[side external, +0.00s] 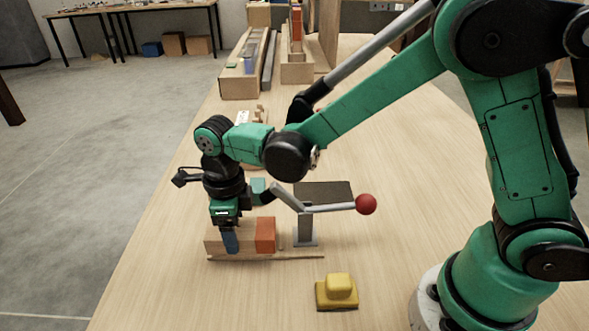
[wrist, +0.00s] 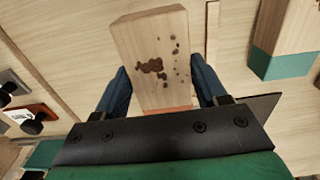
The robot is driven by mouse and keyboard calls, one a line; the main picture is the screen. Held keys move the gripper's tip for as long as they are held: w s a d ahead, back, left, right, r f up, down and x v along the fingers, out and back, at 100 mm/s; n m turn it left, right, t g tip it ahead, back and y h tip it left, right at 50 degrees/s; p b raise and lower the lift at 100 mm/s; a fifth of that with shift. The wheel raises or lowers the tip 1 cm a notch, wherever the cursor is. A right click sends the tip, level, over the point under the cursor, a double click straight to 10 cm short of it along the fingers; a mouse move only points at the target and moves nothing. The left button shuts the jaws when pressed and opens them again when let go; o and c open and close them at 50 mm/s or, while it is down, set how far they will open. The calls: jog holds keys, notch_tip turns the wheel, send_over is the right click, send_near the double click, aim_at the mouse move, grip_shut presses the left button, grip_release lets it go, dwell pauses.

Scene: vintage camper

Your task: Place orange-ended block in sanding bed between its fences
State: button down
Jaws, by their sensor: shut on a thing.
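The orange-ended block (side external: 265,236) is pale wood with an orange end facing right in the side view. In the wrist view the block (wrist: 152,48) shows dark brown spots, and a sliver of orange shows near my gripper's plate. My gripper (side external: 230,240) points down with its blue fingers shut on the block; in the wrist view the fingers (wrist: 162,85) flank it. A thin wooden strip (side external: 290,257) runs along the block's near side, low down. A dark flat plate (side external: 328,191) lies behind; I cannot tell whether these are parts of the sanding bed.
A grey post (side external: 305,229) with a lever ending in a red ball (side external: 366,204) stands just right of the block. A yellow block (side external: 338,291) sits in front. A teal-ended block (wrist: 284,63) lies nearby. Wooden channels (side external: 243,82) stand farther back.

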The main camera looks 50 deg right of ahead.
jog(key=shift+w+d, duration=0.7)
jog(key=shift+f, duration=0.6)
jog(key=shift+f, duration=0.1)
jog(key=shift+c, duration=0.2)
grip_release()
